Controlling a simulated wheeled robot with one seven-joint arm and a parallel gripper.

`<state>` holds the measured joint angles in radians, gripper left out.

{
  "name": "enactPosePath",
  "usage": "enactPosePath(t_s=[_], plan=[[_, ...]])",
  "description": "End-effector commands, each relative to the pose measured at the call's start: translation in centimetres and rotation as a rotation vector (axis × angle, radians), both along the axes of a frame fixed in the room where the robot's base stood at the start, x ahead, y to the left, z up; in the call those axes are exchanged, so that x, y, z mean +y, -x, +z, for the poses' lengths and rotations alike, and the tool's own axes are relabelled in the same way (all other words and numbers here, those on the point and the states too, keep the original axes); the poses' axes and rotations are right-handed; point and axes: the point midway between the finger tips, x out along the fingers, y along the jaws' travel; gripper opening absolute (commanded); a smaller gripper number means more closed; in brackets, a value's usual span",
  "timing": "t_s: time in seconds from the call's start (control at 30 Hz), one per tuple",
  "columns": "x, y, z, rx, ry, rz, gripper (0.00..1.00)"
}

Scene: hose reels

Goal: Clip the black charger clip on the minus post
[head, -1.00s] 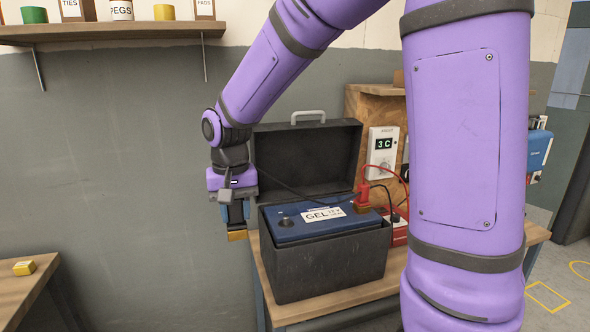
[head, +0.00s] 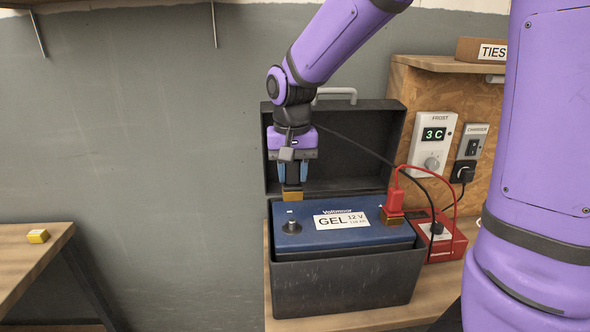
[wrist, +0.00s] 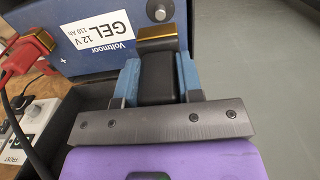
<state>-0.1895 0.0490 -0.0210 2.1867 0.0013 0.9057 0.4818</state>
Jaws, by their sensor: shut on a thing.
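My gripper (head: 292,176) is shut on the black charger clip (wrist: 157,78), its blue fingers on either side of the clip's body. The clip's brass jaws (head: 292,194) point down, and in the wrist view they show just beyond the fingers. The minus post (head: 291,227), a short grey stud, stands bare on the left end of the blue battery (head: 345,237). In the head view the clip hangs above the post, apart from it. The post also shows in the wrist view (wrist: 159,11), beyond the brass jaws. The red clip (head: 394,203) sits at the battery's right end.
The battery sits in a dark box (head: 345,285) with its lid (head: 375,150) raised behind my gripper. A black cable runs from the clip across the lid to the red charger (head: 450,240). A bench (head: 35,262) with a yellow block (head: 38,236) is at left.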

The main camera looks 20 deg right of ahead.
Motion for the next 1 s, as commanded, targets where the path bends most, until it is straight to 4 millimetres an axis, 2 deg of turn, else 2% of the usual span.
enactPosePath(t_s=[0.27,1.0], plan=[[0.0,0.1,-0.6,0.001,0.001,0.000,0.08],[0.0,0.1,-4.3,0.001,0.001,0.000,0.08]])
